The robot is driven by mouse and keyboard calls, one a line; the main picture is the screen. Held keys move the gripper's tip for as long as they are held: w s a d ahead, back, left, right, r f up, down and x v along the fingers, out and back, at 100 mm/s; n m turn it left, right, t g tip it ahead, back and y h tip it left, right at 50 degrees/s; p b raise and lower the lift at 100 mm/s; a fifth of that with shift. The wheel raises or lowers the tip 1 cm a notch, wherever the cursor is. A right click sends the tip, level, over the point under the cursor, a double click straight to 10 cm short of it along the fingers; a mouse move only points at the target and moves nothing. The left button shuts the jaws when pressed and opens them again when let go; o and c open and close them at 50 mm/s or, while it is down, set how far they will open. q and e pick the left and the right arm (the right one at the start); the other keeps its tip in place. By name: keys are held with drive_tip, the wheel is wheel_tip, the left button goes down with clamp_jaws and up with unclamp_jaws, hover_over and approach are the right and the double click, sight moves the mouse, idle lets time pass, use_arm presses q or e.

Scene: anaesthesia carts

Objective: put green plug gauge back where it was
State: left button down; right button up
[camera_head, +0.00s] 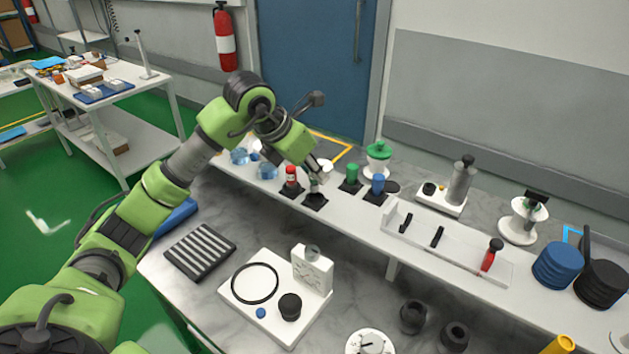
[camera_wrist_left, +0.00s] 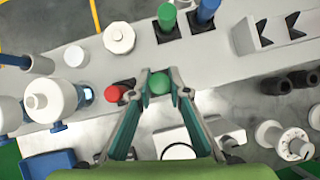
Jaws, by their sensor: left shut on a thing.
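My left gripper (camera_head: 319,175) is shut on the green plug gauge (camera_wrist_left: 159,83), whose round green top shows between the fingertips in the left wrist view. In the head view the gripper is low over a black base (camera_head: 315,202) on the white shelf, and the fingers mostly hide the gauge. I cannot tell whether its lower end touches or sits in that base. A red gauge (camera_head: 291,175) stands on its own black base just left. Another green gauge (camera_head: 352,174) and a blue gauge (camera_head: 377,184) stand on black bases to the right. My right gripper is not in view.
The white shelf (camera_head: 345,216) is crowded. A green-topped white spool (camera_head: 377,155) stands behind, and a long white tray (camera_head: 455,254) lies to the right. Below are a ribbed black block (camera_head: 200,250) and a white fixture plate (camera_head: 240,296).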

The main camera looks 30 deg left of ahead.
sight(315, 184)
use_arm(q)
drive_tip(key=f, duration=0.1)
drive_tip(key=f+p, duration=0.1)
drive_tip(key=f, duration=0.1)
drive_tip(key=shift+w+a, duration=0.1)
drive_tip(key=shift+w, duration=0.2)
drive_tip(key=shift+f, duration=0.4)
drive_tip(key=shift+f, duration=0.1)
drive_tip(key=c, duration=1.9)
unclamp_jaws()
drive_tip(key=b+v, duration=0.1)
drive_tip(key=v, duration=1.1)
